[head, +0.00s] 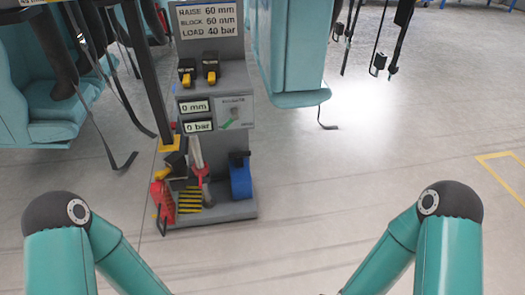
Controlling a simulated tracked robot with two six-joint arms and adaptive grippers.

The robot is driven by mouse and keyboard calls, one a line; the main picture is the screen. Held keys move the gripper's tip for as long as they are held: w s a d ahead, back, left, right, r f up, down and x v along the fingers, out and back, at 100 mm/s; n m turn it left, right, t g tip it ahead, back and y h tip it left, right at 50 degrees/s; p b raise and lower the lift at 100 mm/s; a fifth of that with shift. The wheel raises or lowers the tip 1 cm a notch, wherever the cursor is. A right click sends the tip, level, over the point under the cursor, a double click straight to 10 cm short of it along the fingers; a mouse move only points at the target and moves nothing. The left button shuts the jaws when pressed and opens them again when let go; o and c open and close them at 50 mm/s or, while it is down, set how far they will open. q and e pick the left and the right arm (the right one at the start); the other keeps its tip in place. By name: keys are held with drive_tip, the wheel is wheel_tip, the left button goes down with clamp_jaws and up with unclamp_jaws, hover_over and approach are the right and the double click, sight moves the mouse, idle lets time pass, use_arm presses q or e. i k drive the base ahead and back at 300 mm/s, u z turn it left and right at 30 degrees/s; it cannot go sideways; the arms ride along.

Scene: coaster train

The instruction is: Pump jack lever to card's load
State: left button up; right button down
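The card (207,20) on top of a grey stand (230,207) reads RAISE 60 mm, BLOCK 50 mm, LOAD 40 bar. Below it, two displays read 0 mm (195,106) and 0 bar (199,126). A light rod (196,152) with a red part (200,172) at its foot stands low on the stand and looks like the jack lever, but it is too small to be sure. A panel with a small green pointer (232,121) is right of the displays. Both of my arms run out of the bottom edge; neither gripper shows.
Two yellow-and-black items (187,76) sit on the stand's shelf. Teal seats (290,60) with hanging straps flank the stand. The floor in front and to the right is clear.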

sight(243, 153)
drive_tip(key=z, duration=0.1)
drive_tip(key=i, duration=1.35)
drive_tip(key=u, duration=0.35)
